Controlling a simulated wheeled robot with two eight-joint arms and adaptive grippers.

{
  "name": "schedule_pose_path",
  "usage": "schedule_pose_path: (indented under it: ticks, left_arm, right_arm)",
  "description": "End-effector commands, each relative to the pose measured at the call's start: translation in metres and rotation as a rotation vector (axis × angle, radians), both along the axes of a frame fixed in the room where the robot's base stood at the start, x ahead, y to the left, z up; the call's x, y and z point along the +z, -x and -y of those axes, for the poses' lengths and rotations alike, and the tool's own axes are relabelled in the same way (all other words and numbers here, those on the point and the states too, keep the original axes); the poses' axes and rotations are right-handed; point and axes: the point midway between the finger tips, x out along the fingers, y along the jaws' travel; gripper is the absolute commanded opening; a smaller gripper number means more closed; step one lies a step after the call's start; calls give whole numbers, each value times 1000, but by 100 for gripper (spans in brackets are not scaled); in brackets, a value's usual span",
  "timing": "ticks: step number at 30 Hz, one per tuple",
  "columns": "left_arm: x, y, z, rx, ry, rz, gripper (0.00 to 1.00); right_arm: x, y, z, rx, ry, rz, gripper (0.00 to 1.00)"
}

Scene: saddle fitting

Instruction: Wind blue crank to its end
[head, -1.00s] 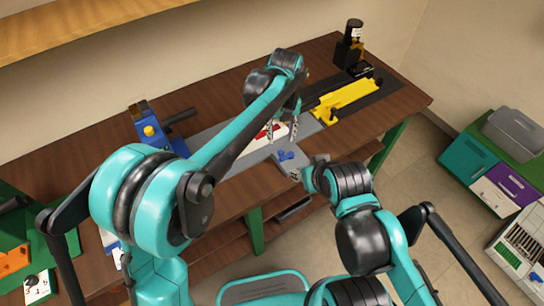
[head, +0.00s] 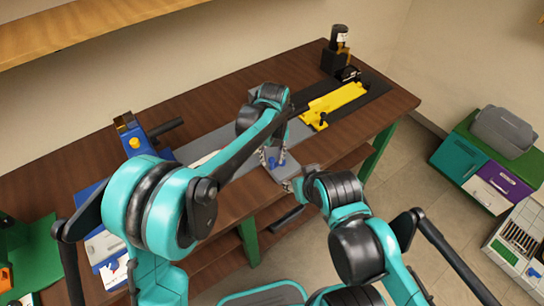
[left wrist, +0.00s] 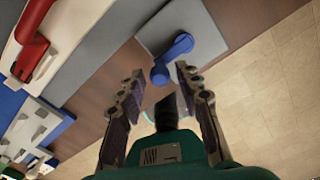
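The blue crank (head: 277,161) sits on a grey block (head: 288,170) near the front edge of the workbench. In the left wrist view the blue crank (left wrist: 172,58) lies just beyond and between the fingertips of my left gripper (left wrist: 157,80). My left gripper (head: 272,157) is open, its fingers apart on either side of the crank's near end; whether they touch it I cannot tell. My right gripper (head: 298,181) is close by at the bench edge, mostly hidden by its own arm, so its finger state does not show.
A yellow fixture (head: 334,103) and a black bottle-like device (head: 339,42) stand at the back right. A blue fixture with a yellow knob (head: 134,143) is at left. In the left wrist view a red handle (left wrist: 32,58) lies on a white piece. Floor is free beyond the bench edge.

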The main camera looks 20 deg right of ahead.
Motion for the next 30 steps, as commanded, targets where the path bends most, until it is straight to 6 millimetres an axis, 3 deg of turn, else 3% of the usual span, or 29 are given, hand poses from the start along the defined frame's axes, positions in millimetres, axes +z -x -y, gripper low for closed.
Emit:
schedule_pose_path:
  ticks: [1, 3, 17, 30]
  left_arm:
    - [0, 0, 0, 0, 0, 0, 15]
    - [0, 0, 0, 0, 0, 0, 0]
    - [0, 3, 1, 62, 0, 0, 0]
    - [1, 15, 10, 411, 0, -1, 0]
  right_arm:
    - [0, 0, 0, 0, 0, 0, 41]
    - [0, 0, 0, 0, 0, 0, 41]
    - [2, 0, 0, 0, 0, 0, 41]
    - [9, 0, 0, 0, 0, 0, 41]
